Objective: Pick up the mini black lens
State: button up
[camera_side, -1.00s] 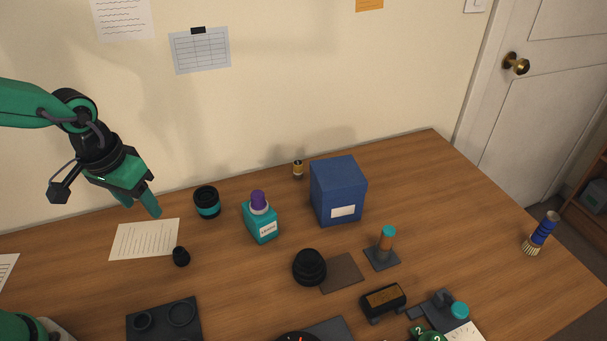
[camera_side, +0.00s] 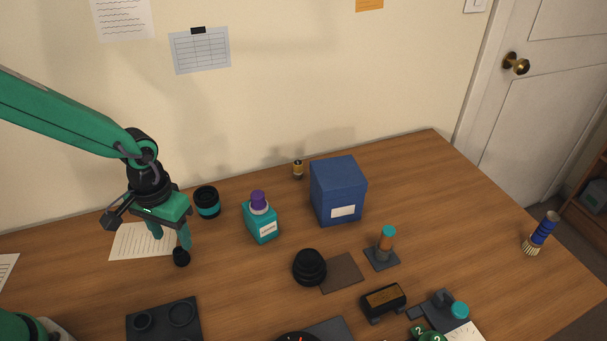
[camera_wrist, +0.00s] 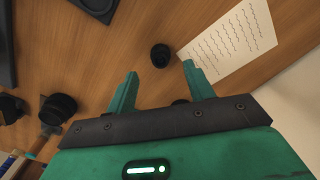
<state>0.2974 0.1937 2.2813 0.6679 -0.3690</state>
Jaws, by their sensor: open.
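The mini black lens (camera_side: 181,257) stands on the desk at the right front corner of a paper sheet. In the wrist view the lens (camera_wrist: 160,56) lies beyond my fingertips, roughly between their lines. My gripper (camera_side: 171,240) is open and empty above the desk, pointing down. In the side view one finger overlaps the top of the lens, and I cannot tell if they touch. In the wrist view my gripper's two fingers (camera_wrist: 160,70) are spread wide apart.
The written sheet (camera_side: 130,242) lies under my gripper. A black and teal lens (camera_side: 207,202) and a teal bottle (camera_side: 262,222) stand to the right. A dark tray (camera_side: 163,330) lies in front. A blue box (camera_side: 338,190) and a larger black lens (camera_side: 309,267) are farther right.

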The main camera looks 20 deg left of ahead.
aim_at(178, 251)
jog(key=shift+f, duration=0.6)
jog(key=shift+w+f, duration=0.15)
jog(key=shift+f, duration=2.45)
jog(key=c, duration=1.1)
